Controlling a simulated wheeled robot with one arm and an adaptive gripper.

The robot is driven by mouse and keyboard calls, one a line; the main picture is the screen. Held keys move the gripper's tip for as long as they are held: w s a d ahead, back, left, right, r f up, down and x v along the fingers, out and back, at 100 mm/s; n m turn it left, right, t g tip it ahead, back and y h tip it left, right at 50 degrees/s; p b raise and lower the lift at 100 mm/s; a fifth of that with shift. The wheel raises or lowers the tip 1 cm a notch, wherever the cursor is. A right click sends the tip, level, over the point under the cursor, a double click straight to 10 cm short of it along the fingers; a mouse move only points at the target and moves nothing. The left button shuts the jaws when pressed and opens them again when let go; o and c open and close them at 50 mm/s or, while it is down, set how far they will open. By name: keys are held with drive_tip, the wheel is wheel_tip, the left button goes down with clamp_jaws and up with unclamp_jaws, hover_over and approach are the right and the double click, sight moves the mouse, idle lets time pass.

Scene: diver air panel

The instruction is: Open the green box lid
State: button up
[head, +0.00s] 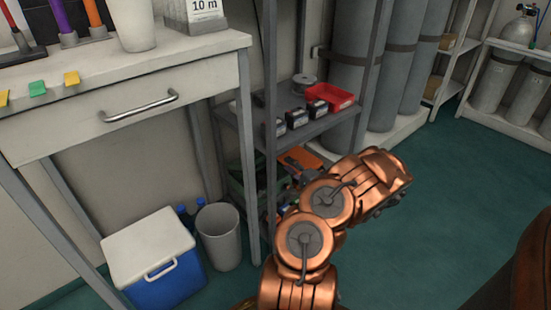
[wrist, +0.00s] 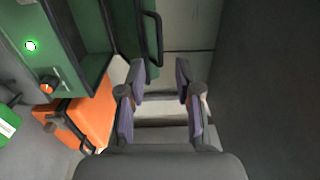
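The green box (wrist: 72,85) is at the upper left of the wrist view, with a lit green lamp and an orange knob on its near face. A green panel with a black bar handle (wrist: 152,42), which looks like its lid, stands to the right of a dark green hollow. It seems to stand away from the box; its hinge is not clear. My gripper (wrist: 160,86) is open and empty, its purple-padded fingers apart, below and right of the handle and not visibly touching it.
An orange case (wrist: 92,118) lies beside the green box. A dark grey surface (wrist: 265,90) fills the right of the wrist view. The rack shelf holds a red tray (head: 332,96). A blue cooler (head: 165,285) and a bin (head: 219,240) stand left. Teal floor is open at right.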

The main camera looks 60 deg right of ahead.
sight(259, 157)
drive_tip(key=b+x, duration=0.3)
drive_tip(key=x, duration=0.3)
drive_tip(key=shift+w, duration=0.25)
drive_tip(key=shift+d, duration=0.1)
clamp_jaws()
idle(0.6)
